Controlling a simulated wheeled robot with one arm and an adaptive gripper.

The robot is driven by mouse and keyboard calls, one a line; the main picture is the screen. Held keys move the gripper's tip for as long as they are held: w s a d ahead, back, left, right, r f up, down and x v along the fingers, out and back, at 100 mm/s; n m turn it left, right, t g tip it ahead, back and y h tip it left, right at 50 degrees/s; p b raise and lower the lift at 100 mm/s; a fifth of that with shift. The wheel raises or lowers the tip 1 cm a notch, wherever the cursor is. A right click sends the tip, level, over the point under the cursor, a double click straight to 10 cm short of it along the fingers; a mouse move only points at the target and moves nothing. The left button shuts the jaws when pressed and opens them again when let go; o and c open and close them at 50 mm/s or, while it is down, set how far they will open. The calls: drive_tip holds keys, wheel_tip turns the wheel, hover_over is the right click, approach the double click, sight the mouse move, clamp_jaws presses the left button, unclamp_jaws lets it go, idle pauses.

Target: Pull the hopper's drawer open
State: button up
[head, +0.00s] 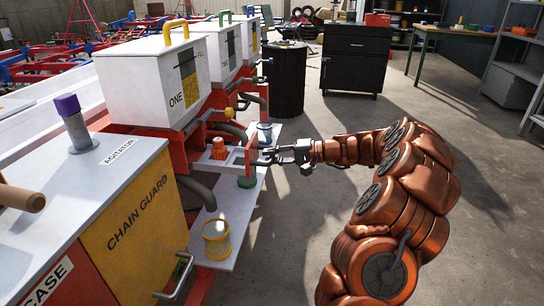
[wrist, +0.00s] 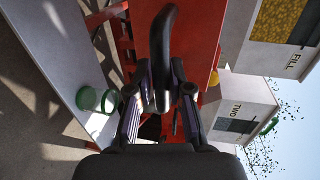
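The white hopper marked ONE (head: 155,80) has a yellow top handle and stands on a red base at left centre in the head view. A pale drawer-like frame (head: 238,160) sits low beside it, near an orange knob. My gripper (head: 272,155) is at the frame's right end, sideways on. In the wrist view my gripper (wrist: 162,85) has its two fingers apart.
Hopper TWO (wrist: 237,105) stands beyond the first. A pale shelf (head: 238,215) below carries a yellow-rimmed tin (head: 216,240) and a green-based item. The yellow CHAIN GUARD box (head: 140,220) is at the near left. A black drum (head: 287,78) stands behind. Open floor lies right.

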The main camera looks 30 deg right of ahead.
drive_tip(key=o, duration=0.3)
drive_tip(key=v, duration=1.2)
drive_tip(key=shift+w, duration=0.1)
idle(0.3)
